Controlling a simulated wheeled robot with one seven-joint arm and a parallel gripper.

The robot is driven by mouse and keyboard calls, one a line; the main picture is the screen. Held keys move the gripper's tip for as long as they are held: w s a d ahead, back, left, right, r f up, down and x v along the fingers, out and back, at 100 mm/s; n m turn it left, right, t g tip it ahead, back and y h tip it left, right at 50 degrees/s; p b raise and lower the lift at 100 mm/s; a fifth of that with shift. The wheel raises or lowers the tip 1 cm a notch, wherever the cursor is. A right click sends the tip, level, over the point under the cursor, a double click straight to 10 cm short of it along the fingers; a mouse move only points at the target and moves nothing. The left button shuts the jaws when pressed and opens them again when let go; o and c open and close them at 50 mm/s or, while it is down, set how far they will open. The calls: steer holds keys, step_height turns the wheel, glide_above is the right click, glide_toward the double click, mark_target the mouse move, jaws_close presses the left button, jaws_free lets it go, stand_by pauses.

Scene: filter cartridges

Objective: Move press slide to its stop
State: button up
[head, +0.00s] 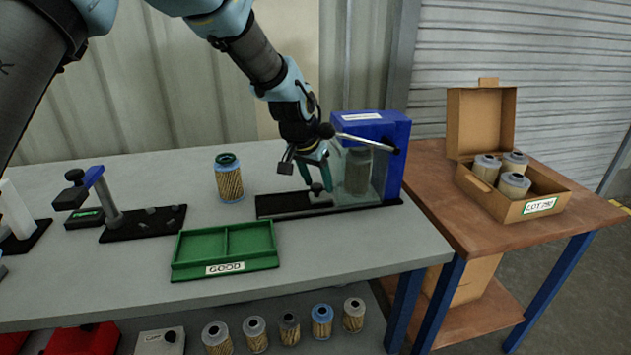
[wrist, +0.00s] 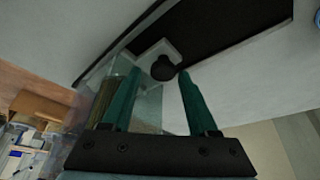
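The press (head: 383,150) has a blue housing and a clear guard at the right end of the grey bench. Its slide has a small black knob (head: 317,188) on a light plate, over a black base strip (head: 283,203). In the wrist view the knob (wrist: 163,68) lies between the tips of my two teal fingers, with the light slide plate (wrist: 150,57) under it. My gripper (head: 317,176) points down at the knob. Its fingers (wrist: 159,74) are apart, with a gap showing beside the knob. A filter cartridge (head: 357,170) stands behind the guard.
The press lever (head: 365,141) sticks out close to my wrist. A loose cartridge (head: 229,180) and a green GOOD tray (head: 226,268) are to the left. A cardboard box (head: 543,207) with cartridges is on the right table. The bench behind the press strip is clear.

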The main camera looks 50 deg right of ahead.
steer(key=shift+a, duration=0.1)
stand_by(0.5)
steer(key=b+v, duration=0.2)
steer(key=v, duration=0.8)
steer(key=shift+a+r, duration=0.1)
steer(key=shift+r, duration=0.25)
